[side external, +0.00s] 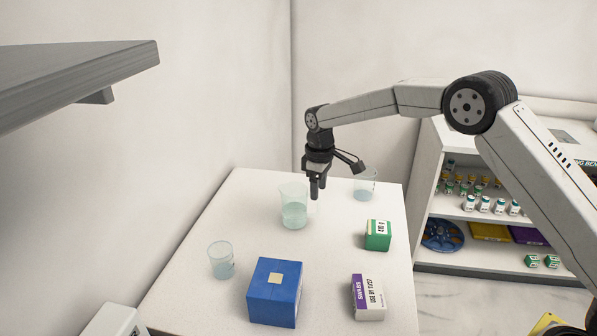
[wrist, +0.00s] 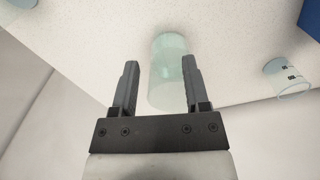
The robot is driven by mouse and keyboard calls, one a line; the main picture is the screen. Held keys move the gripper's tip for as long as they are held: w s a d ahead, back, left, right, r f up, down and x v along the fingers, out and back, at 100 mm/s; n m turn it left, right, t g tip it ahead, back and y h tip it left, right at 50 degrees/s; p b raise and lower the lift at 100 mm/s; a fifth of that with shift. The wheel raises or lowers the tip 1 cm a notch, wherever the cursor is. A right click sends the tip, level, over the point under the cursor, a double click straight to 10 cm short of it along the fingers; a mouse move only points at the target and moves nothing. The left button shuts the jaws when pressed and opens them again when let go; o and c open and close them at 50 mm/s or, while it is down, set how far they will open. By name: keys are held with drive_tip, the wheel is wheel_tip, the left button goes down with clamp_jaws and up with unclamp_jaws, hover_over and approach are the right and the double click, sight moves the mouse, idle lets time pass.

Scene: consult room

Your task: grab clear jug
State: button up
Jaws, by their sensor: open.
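A clear jug with pale greenish liquid (side external: 293,209) stands upright on the white table. My gripper (side external: 317,193) is open, pointing down, its fingertips by the right side of the jug's rim in the side view. In the wrist view the jug (wrist: 167,70) shows between and beyond the two open fingers (wrist: 160,66), nearer the right one, which overlaps its edge. I cannot tell whether a finger touches it. A similar clear vessel (side external: 364,187) stands behind to the right. A smaller clear cup (side external: 221,261) stands front left and also shows in the wrist view (wrist: 291,79).
A blue box (side external: 275,293), a white and purple carton (side external: 368,297) and a green carton (side external: 378,235) stand on the table (side external: 330,250). Walls are close on the left and back. A grey shelf (side external: 75,75) juts out upper left. Stocked shelves (side external: 490,215) stand right.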

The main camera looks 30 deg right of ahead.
sight(319, 201)
drive_tip(key=shift+d+f, duration=0.1)
drive_tip(key=shift+f, duration=2.5)
clamp_jaws()
